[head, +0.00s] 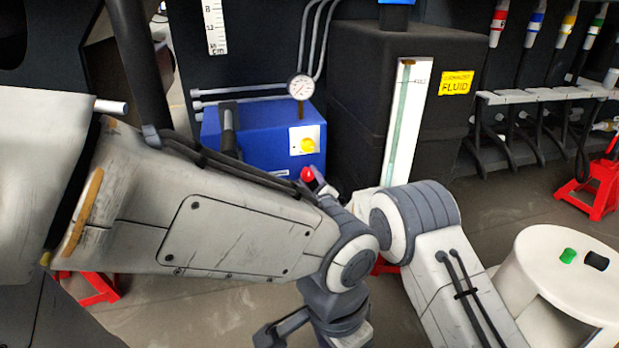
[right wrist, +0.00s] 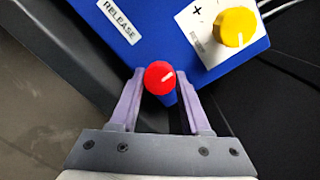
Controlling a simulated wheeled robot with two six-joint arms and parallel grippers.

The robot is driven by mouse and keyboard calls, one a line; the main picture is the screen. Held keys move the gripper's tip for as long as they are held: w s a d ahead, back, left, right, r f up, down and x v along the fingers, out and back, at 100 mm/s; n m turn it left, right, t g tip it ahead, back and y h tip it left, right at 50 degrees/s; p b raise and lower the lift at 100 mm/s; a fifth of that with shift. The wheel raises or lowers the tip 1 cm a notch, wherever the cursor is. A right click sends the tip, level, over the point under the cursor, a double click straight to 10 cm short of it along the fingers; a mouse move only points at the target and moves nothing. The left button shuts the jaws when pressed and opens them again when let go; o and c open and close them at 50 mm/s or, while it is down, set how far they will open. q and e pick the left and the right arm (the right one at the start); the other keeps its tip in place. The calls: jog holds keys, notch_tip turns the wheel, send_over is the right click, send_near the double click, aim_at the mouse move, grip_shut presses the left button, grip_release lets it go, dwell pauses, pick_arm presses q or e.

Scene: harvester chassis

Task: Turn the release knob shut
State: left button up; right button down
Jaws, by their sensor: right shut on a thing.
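The red release knob (right wrist: 159,78) sits between the two lilac fingers of my right gripper (right wrist: 158,82) in the right wrist view.
A yellow knob (right wrist: 235,27) on a white plate is close to the right of the red knob. A RELEASE label (right wrist: 118,19) lies on the blue box. A gauge (head: 301,87) stands above the box. A dark fluid tank (head: 360,90) is right of it. My left arm crosses in front.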

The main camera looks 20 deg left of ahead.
jog(key=shift+d+f+m, duration=0.1)
jog(key=shift+f+m, duration=0.1)
jog(key=shift+m, duration=0.1)
jog(key=shift+c, duration=1.8)
grip_release()
jog(key=shift+r, duration=0.1)
jog(key=shift+s+d+r+p, duration=0.1)
jog(key=shift+s+d+p, duration=0.05)
jog(key=shift+s+p, duration=0.15)
jog(key=p+v, duration=0.3)
jog(key=v, duration=0.6)
jog(key=shift+s+d+p, duration=0.25)
jog(key=shift+d+p, duration=0.05)
jog(key=shift+p, duration=0.05)
